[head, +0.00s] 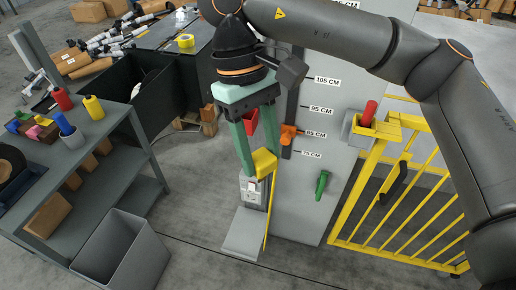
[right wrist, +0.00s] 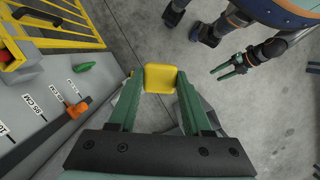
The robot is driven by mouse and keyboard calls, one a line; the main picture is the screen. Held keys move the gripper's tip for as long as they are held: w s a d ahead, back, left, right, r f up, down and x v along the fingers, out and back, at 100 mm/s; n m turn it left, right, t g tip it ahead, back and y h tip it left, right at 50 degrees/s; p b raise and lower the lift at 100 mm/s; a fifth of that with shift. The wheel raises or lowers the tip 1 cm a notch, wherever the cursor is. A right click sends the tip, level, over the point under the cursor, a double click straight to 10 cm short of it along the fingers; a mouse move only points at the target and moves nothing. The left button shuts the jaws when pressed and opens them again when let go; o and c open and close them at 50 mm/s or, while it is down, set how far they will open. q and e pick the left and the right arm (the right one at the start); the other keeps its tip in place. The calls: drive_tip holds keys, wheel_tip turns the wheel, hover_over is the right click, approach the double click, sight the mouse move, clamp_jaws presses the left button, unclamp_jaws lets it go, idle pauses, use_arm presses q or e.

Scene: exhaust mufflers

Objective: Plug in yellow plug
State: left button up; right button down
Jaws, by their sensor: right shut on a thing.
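The yellow plug (head: 264,163) is a blocky piece between the fingertips of my right gripper (head: 258,168). In the right wrist view the plug (right wrist: 161,78) sits between the two green fingers (right wrist: 160,84). A pale outlet box (head: 251,188) with sockets stands on a narrow post just below the plug in the head view. The plug appears just above it; whether they touch cannot be told. My left gripper (right wrist: 230,68) shows small in the right wrist view, empty, its green fingers apart.
A grey board with height marks (head: 312,170) stands beside the post, carrying an orange slider (head: 288,135) and a green handle (head: 322,183). A yellow railing (head: 400,205) is to the right. A grey bin (head: 125,250) and shelf table (head: 95,125) are to the left.

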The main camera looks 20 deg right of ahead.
drive_tip(key=w+a+m+y, duration=0.1)
drive_tip(key=w+a+m, duration=0.3)
drive_tip(key=w+a, duration=0.3)
drive_tip(key=a, duration=0.3)
drive_tip(key=shift+w+a+m, duration=0.15)
drive_tip(key=shift+m, duration=0.15)
drive_tip(key=s+d+f, duration=0.2)
drive_tip(key=d+f, duration=0.5)
drive_tip(key=d, duration=0.3)
drive_tip(key=s+d+f, duration=0.3)
drive_tip(key=d+f, duration=0.3)
drive_tip(key=d, duration=0.3)
drive_tip(key=shift+s+d+f, duration=0.35)
drive_tip(key=shift+d, duration=0.05)
